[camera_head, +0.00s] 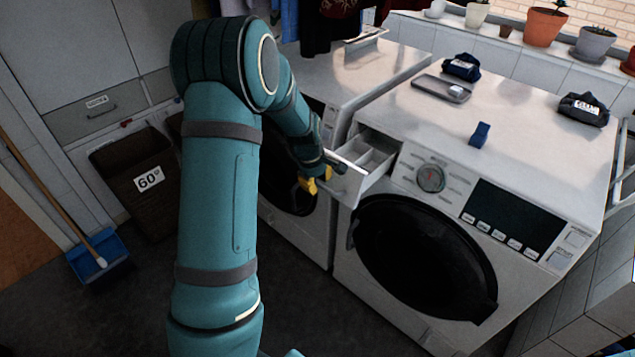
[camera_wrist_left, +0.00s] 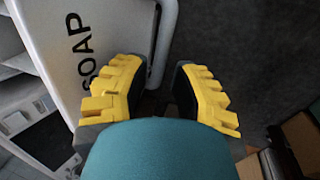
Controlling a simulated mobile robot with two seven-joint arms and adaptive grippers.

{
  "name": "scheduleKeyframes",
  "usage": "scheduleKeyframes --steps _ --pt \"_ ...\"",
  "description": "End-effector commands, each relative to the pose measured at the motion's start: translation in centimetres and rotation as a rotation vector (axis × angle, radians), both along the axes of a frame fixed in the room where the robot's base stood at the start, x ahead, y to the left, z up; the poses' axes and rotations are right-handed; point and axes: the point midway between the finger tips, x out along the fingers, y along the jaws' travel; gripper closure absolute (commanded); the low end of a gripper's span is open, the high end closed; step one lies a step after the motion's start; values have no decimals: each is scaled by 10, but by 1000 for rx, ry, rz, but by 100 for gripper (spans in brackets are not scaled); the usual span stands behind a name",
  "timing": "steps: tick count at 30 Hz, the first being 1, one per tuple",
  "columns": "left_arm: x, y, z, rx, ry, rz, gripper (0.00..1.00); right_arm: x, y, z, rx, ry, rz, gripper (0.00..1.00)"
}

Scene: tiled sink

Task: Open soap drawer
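The soap drawer (camera_head: 348,187) sticks out of the upper left of the right-hand washing machine (camera_head: 415,190), so its inner compartments show. My left gripper (camera_head: 316,184), with yellow fingers, is at the drawer's front. In the left wrist view, the drawer front (camera_wrist_left: 110,20) bears the word SOAP, and a bar-like handle (camera_wrist_left: 165,40) runs along it. The gripper (camera_wrist_left: 160,95) has its fingers apart, with the near end of the handle around the gap between them. Contact with the handle cannot be told. My right gripper is not in view.
A second washing machine (camera_head: 330,75) stands to the left. A laundry bin (camera_head: 130,165) and a broom with a blue dustpan (camera_head: 98,255) are at the left.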

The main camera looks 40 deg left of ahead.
Motion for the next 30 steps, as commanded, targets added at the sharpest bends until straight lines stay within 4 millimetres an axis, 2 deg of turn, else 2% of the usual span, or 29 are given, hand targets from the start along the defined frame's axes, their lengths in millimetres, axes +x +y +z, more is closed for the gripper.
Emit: scheduleKeyframes --steps 12,16,21,30 --pt "-17 0 77 -1 -3 -2 75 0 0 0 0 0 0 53" --pt "-22 1 95 -1 -1 -2 75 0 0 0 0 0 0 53" --pt "-26 1 108 -2 2 0 75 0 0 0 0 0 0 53" --pt "-27 1 110 -2 4 0 75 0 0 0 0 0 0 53"
